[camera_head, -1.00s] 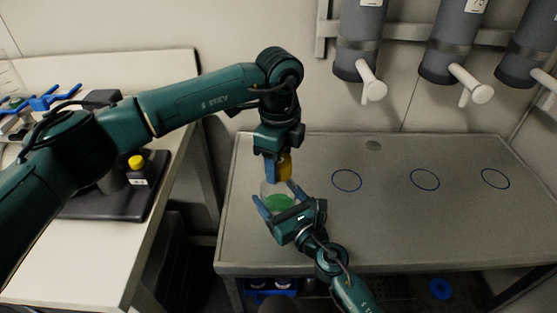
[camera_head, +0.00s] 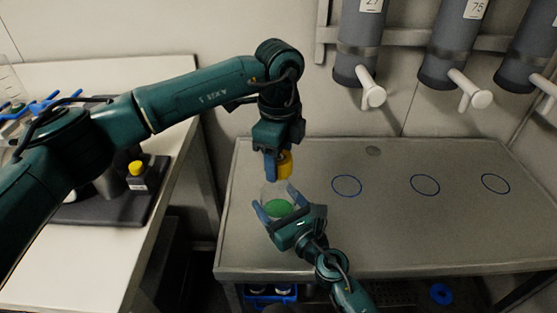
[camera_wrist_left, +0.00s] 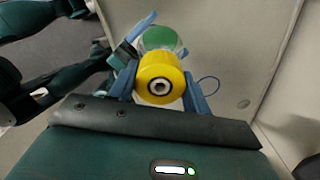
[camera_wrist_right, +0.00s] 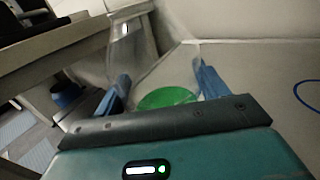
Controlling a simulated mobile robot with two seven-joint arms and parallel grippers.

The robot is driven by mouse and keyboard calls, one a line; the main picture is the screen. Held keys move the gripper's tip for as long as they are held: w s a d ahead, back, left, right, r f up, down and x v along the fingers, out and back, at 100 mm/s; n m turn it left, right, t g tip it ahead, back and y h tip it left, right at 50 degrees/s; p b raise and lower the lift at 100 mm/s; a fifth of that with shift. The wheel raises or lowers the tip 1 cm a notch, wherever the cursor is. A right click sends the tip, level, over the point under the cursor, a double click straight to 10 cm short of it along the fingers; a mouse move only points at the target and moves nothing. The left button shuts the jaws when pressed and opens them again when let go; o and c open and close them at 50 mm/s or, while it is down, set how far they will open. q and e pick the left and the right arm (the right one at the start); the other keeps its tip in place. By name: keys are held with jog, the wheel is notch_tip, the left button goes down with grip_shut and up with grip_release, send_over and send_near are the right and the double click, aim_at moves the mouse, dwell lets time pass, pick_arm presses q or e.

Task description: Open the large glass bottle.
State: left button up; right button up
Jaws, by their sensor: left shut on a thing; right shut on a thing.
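The large glass bottle (camera_head: 268,193) is clear, with a green content (camera_head: 278,208) near its base, over the left part of the bench. My right gripper (camera_head: 277,211) is shut around its lower body; the glass and green also show in the right wrist view (camera_wrist_right: 168,97). My left gripper (camera_head: 277,166) is shut on the yellow cap (camera_head: 286,164) above the bottle. In the left wrist view the cap (camera_wrist_left: 160,78) sits between the fingers, with the bottle's green behind it. I cannot tell whether cap and neck still touch.
The grey bench (camera_head: 390,225) has several blue rings marked on it and free room to the right. Grey cylinders with white spouts (camera_head: 373,93) hang on the back wall. A white side table (camera_head: 110,255) at left bears a black stand and a small yellow-capped bottle (camera_head: 137,178).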

pick_arm(q)
jog(key=shift+r, duration=2)
pick_arm(e)
jog(key=o, duration=2)
jog(key=shift+c, duration=0.2)
